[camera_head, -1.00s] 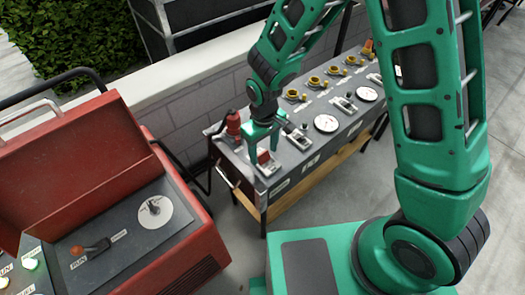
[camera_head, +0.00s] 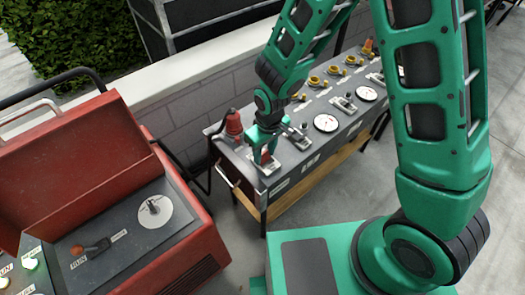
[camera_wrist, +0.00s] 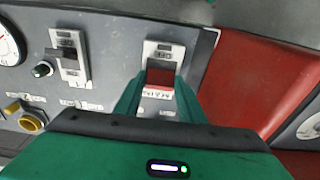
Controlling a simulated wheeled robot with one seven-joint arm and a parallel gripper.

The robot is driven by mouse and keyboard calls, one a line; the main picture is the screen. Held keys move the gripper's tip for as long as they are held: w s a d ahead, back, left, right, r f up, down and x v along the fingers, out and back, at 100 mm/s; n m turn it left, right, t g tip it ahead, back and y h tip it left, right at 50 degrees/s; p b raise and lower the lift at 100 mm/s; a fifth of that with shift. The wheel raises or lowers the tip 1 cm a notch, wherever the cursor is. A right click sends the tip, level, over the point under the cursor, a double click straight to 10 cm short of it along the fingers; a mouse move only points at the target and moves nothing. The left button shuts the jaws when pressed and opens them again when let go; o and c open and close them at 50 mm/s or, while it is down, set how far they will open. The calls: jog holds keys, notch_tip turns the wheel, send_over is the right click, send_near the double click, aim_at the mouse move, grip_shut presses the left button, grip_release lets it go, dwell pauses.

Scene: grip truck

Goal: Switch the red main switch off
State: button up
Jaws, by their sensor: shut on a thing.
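The red main switch (camera_wrist: 160,77) sits on a grey plate at the end of the dark panel top. In the wrist view it lies between the two fingers of my gripper (camera_wrist: 158,82), which is shut on it. The switch's exact tilt is hard to tell.
A grey lever switch (camera_wrist: 70,60), a white dial (camera_head: 326,123) and several yellow-ringed sockets (camera_head: 315,81) share the panel. A red beacon (camera_head: 233,122) stands at its left corner. An open red machine (camera_head: 170,235) stands to the left, with a gap of floor between.

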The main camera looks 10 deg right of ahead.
jog(key=shift+s+d+t+y, duration=0.3)
jog(key=shift+t+y, duration=0.15)
jog(key=shift+t, duration=0.15)
jog(key=shift+s+d+t+y, duration=0.15)
jog(key=shift+s+t+y, duration=0.15)
jog(key=shift+t+y, duration=0.25)
jog(key=o, duration=1.1)
jog(key=shift+c, duration=0.2)
jog(key=shift+r, duration=0.1)
